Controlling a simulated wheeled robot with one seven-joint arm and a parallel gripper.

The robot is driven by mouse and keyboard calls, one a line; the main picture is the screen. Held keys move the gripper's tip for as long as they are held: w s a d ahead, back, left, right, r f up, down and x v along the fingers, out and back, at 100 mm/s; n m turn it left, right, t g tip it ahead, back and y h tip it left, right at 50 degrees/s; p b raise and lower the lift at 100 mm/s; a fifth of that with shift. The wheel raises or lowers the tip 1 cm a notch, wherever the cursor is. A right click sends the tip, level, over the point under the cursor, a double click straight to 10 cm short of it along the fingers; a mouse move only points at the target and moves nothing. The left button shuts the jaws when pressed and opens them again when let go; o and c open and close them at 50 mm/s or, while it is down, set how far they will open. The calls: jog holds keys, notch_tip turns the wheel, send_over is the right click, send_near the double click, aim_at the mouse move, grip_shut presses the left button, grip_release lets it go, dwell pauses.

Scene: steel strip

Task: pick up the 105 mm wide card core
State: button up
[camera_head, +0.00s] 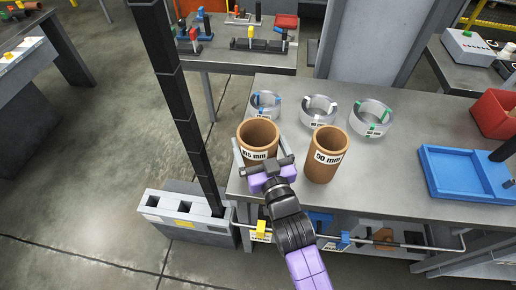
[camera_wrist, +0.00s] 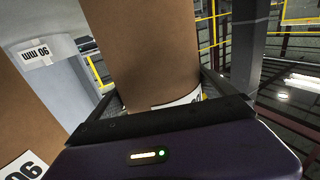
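The 105 mm card core (camera_head: 258,131) is a brown open tube standing upright on the grey steel bench, its "105 mm" label facing me. My gripper (camera_head: 258,147) is at its front, low on the tube, with one finger along each side. In the wrist view the core (camera_wrist: 150,50) fills the space between the fingers. A gap shows beside the left finger; the right finger is close to the wall, and I cannot tell if it touches. The gripper looks open around the core. The core's lower part is hidden behind my gripper.
The 90 mm card core (camera_head: 325,158) stands close on the right. Behind are several steel coils with blue (camera_head: 265,103), white (camera_head: 318,110) and green (camera_head: 370,117) marks. A blue tray (camera_head: 465,172) and red bin (camera_head: 492,113) lie right. A rail runs along the bench front.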

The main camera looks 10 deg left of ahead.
jog(key=c, duration=1.3)
jog(key=shift+r, duration=0.1)
